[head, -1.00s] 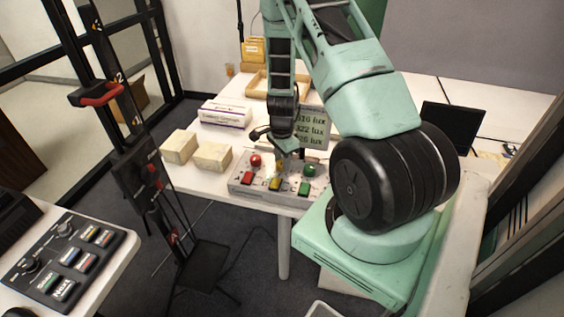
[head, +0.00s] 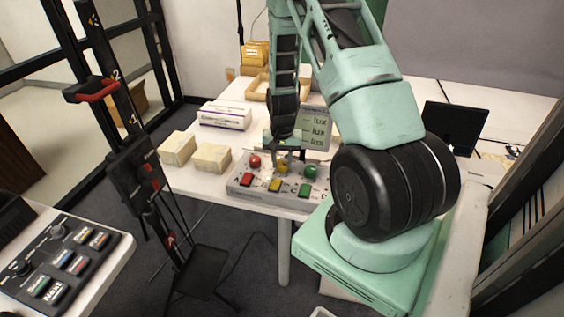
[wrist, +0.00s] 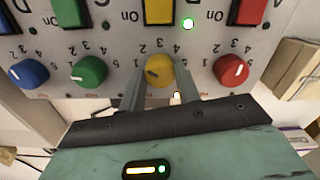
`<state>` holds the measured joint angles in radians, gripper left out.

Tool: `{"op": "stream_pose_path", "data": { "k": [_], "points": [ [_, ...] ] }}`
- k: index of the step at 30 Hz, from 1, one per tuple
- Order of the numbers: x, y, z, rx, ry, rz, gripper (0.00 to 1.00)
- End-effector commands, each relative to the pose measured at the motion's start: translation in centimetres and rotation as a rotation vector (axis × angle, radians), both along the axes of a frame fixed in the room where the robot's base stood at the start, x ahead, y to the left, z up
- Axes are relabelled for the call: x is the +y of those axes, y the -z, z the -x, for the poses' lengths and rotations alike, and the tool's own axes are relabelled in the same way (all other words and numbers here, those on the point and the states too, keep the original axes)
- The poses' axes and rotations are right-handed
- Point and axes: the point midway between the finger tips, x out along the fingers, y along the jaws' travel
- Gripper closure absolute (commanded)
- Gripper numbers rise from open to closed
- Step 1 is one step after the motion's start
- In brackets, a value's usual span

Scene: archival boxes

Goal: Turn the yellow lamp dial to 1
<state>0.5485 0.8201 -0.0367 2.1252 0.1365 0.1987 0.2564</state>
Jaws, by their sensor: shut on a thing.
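The yellow dial (wrist: 158,70) sits on a grey control panel (wrist: 122,42) between a green dial (wrist: 89,73) and a red dial (wrist: 230,70), in the upside-down wrist view. My gripper (wrist: 159,76) is shut on the yellow dial, one finger on each side. A pale mark shows on the dial's face; which number it points to is hard to read. In the head view the yellow dial (head: 283,168) shows under my gripper (head: 284,156), behind the yellow switch (head: 275,185).
A blue dial (wrist: 28,73) is at the panel's far end. A green light (wrist: 188,24) glows by the yellow switch. A lux display (head: 317,128) stands behind the panel, partly covered by my arm. Pale boxes (head: 211,158) stand left of the panel.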

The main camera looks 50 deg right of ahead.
Motion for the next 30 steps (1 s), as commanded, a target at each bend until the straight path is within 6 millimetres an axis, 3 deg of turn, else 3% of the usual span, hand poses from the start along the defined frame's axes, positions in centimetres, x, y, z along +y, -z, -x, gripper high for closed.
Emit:
{"op": "stream_pose_path", "data": {
  "k": [15, 30],
  "points": [
    [-0.01, -0.06, -0.04, -0.001, -0.345, 0.000, 0.90],
    [-0.02, -0.07, -0.05, -0.001, -0.414, 0.001, 0.90]
  ]
}}
